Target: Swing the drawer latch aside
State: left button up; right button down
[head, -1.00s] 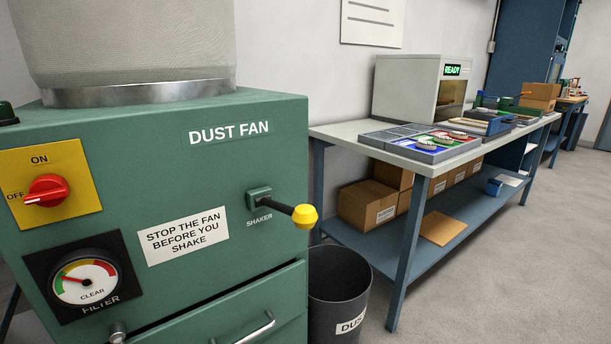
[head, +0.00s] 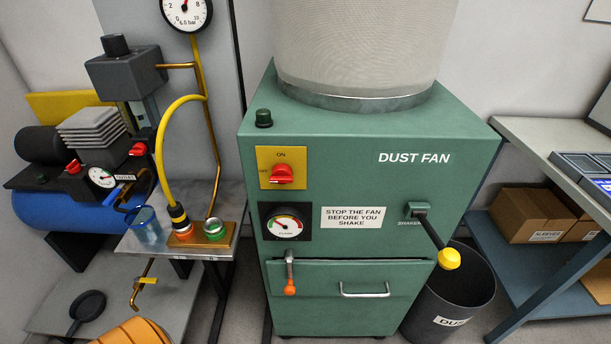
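The drawer latch (head: 289,272) is a short metal lever with an orange tip on the green dust fan cabinet (head: 455,170). It hangs straight down from a pivot just under the filter gauge, across the top edge of the drawer front. The drawer (head: 345,313) is shut and has a silver bar handle (head: 364,291) to the right of the latch. Neither of my grippers is clearly in view. An orange rounded shape at the bottom left edge may be part of my arm, but I cannot tell.
A shaker lever (head: 432,236) with a yellow knob sticks out to the right of the latch. A dark bin (head: 468,297) stands at the cabinet's right side. A metal side table (head: 190,230) with yellow hose fittings is on the left, and a workbench (head: 545,143) on the right.

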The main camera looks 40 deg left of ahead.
aim_at(289, 289)
jog(key=u, duration=1.2)
jog(key=k+j, duration=0.1)
jog(key=j, duration=0.15)
